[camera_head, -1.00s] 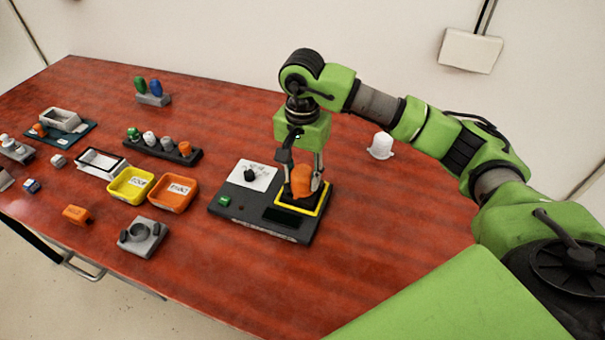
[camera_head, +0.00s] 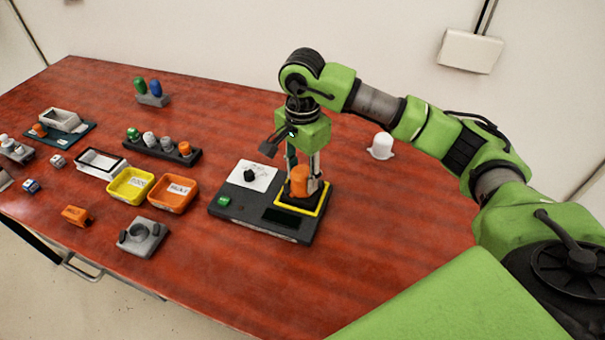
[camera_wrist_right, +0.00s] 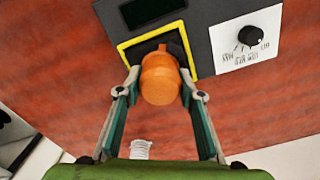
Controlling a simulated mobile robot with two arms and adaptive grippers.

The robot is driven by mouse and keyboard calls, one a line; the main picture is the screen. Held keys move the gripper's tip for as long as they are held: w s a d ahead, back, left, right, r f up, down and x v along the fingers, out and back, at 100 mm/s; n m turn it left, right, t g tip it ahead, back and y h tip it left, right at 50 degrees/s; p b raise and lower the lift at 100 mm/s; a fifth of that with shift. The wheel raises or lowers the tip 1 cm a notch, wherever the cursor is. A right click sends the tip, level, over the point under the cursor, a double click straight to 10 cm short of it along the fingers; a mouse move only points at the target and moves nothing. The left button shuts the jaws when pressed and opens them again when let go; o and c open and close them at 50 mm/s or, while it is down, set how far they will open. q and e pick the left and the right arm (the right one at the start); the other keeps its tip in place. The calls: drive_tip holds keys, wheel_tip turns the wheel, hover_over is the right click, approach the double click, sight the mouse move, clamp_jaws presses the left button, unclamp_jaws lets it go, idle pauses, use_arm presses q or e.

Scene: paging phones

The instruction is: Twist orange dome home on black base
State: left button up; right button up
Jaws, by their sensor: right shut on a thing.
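The orange dome (camera_head: 299,180) stands upright on the black base (camera_head: 290,200) inside the yellow-edged square of the dark test unit. In the right wrist view the orange dome (camera_wrist_right: 160,80) is between the two fingers, and part of the black base (camera_wrist_right: 172,42) shows behind it. My right gripper (camera_head: 302,182) points down from above and is shut on the orange dome. The right gripper (camera_wrist_right: 160,92) fingers touch both sides of it. The join between dome and base is mostly hidden. My left gripper is not in view.
The dark unit (camera_head: 230,207) carries a dial (camera_head: 250,175) and a green button (camera_head: 224,200). Left of it are an orange tray (camera_head: 160,201) and a yellow tray (camera_head: 119,194). A white dome (camera_head: 381,146) stands behind right. The table front right is clear.

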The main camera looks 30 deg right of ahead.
drive_tip(key=shift+m, duration=1.1)
drive_tip(key=shift+m, duration=1.2)
drive_tip(key=shift+m, duration=1.3)
drive_tip(key=o, duration=1.3)
drive_tip(key=shift+r, duration=0.1)
